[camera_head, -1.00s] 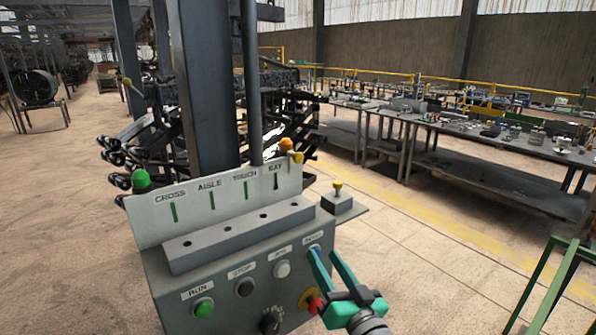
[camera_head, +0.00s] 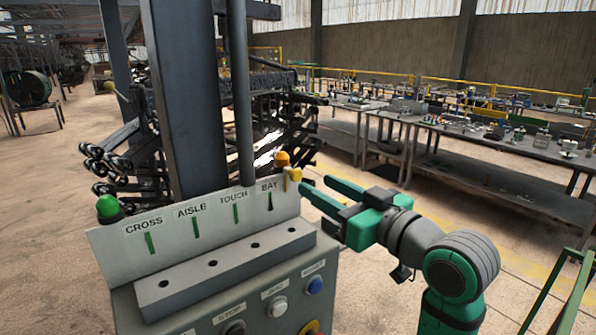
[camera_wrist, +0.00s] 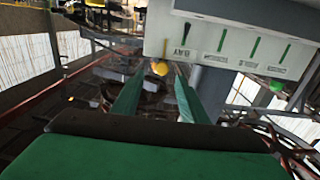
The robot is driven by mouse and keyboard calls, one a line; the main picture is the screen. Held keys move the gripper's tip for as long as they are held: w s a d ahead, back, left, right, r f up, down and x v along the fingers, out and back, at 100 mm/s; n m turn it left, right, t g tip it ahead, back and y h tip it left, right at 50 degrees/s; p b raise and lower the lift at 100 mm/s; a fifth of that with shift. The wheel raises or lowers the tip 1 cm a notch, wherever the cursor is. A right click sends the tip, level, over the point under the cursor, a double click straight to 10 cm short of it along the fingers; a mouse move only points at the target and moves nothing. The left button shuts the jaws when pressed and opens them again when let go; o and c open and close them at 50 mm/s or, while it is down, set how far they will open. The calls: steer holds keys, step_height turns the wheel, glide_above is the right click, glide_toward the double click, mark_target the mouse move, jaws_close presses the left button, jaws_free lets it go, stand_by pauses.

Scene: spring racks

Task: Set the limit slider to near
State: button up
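I see no label naming the limit slider. A yellow knob (camera_head: 294,174) stands at the top right corner of the panel, beside an orange dome (camera_head: 282,158). My gripper (camera_head: 314,182) is open and empty, level with that corner and just right of it, its fingers pointing left toward the knob. In the wrist view, a yellow rounded piece (camera_wrist: 160,68) shows between the open fingertips; I cannot tell whether it touches them. The panel (camera_head: 110,245) has slots labelled CROSS, AISLE, TOUCH and BAY; the BAY mark (camera_head: 270,201) is dark, the others green.
A green dome (camera_head: 108,207) stands at the panel's left end. Below are a grey block (camera_head: 225,263) and several buttons, one blue (camera_head: 315,285). A dark post (camera_head: 185,100) rises behind the panel. Workbenches (camera_head: 490,185) stand at the right, with open floor before them.

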mark_target(298, 175)
steer(key=x, duration=0.8)
steer(key=shift+a, duration=0.3)
jaws_close()
